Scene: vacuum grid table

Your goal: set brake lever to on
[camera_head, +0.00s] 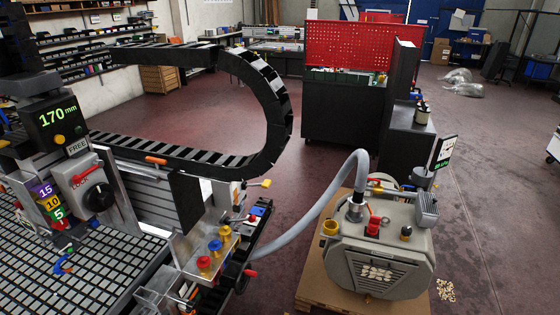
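A grey control box on the vacuum grid table's machine carries a sign reading FREE (77,148), a label that seems to read LOCK, a red lever (87,174) slanting up to the right, and a round black knob (98,198). An orange handle (156,160) sits on the rail to its right. I see no ON marking and cannot tell which of these is the brake lever. The vacuum grid table (60,280) fills the lower left. Neither of my grippers shows.
A black cable chain (270,90) arches above the rail. A grey pump (380,260) stands on a wooden pallet at the right, with a grey hose (318,215) running left to the table. A red pegboard (360,45) stands behind. The floor at far right is mostly clear.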

